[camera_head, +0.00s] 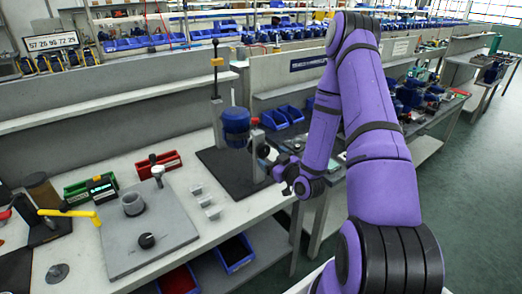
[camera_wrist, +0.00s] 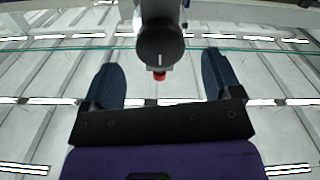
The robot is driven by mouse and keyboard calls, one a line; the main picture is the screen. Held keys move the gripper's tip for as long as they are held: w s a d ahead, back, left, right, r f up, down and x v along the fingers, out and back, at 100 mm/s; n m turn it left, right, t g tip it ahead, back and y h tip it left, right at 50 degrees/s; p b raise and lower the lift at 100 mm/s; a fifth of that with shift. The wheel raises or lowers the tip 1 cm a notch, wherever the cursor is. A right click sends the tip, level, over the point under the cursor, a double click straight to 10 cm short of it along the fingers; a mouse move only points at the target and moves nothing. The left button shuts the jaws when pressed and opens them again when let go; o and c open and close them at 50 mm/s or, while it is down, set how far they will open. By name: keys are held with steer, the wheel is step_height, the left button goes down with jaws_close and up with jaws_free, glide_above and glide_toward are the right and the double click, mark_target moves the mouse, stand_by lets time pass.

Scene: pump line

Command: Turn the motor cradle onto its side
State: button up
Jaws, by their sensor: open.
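The motor cradle, with a blue rounded motor (camera_head: 236,124) and an upright red-topped grey plate (camera_head: 257,150) at its right, stands on a dark mat on the bench. My gripper (camera_head: 277,168) is just right of the plate, at about its lower half; in the head view I cannot tell whether it touches. In the wrist view my gripper (camera_wrist: 161,85) is open, its two dark fingers wide apart. A dark round end (camera_wrist: 160,42) with a small red tip shows between and beyond the fingers, apart from both. It seems to be part of the cradle unit.
The dark mat (camera_head: 213,160) lies under the cradle. A grey plate with a ring (camera_head: 132,203) and small metal blocks (camera_head: 203,200) lie to the left. Red (camera_head: 160,163) and green (camera_head: 86,192) bins stand behind them. Blue bins (camera_head: 283,117) and a post (camera_head: 216,75) are near the cradle.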

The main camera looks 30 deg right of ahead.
mark_target(265, 152)
steer(key=w, duration=0.7)
steer(key=shift+a, duration=0.1)
steer(key=shift+c, duration=0.2)
steer(key=c, duration=1.2)
steer(key=shift+m, duration=1.5)
steer(key=shift+c, duration=0.2)
steer(key=o, duration=1.3)
steer(key=shift+s, duration=0.1)
steer(key=s, duration=1)
steer(key=shift+s+d, duration=0.2)
steer(key=shift+s, duration=0.15)
